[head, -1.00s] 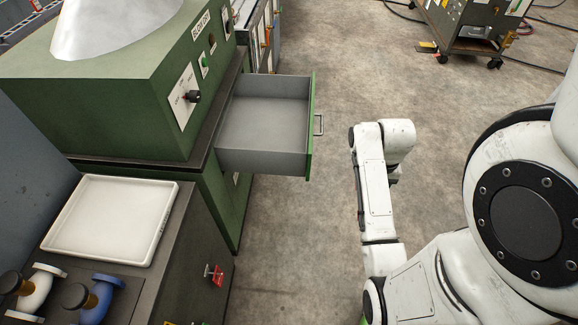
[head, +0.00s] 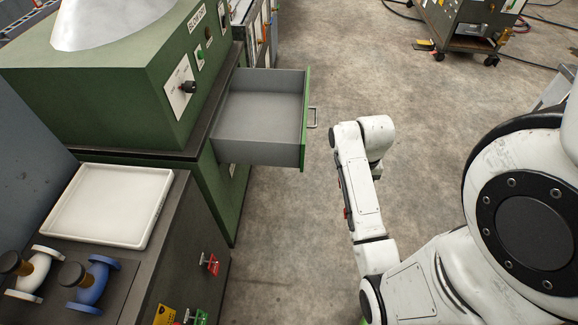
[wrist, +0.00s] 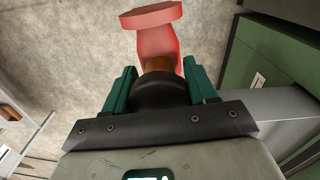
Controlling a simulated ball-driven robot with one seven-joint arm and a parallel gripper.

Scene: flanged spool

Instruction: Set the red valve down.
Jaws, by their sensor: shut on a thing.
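The red valve (wrist: 158,40) is in the wrist view, with a round red flange at the top of the picture. Its black knob (wrist: 158,92) sits between the green fingers of my gripper (wrist: 159,80), which is shut on it. The valve is held in the air, with bare floor behind it. In the head view my forearm hides the gripper and most of the valve; only a small red patch (head: 346,213) shows at the forearm's left edge.
An open, empty grey drawer (head: 258,115) juts from the green machine (head: 110,90). A white tray (head: 150,205), a white valve (head: 33,272) and a blue valve (head: 92,282) are on the dark bench (head: 175,235) at lower left. Floor between drawer and arm is clear.

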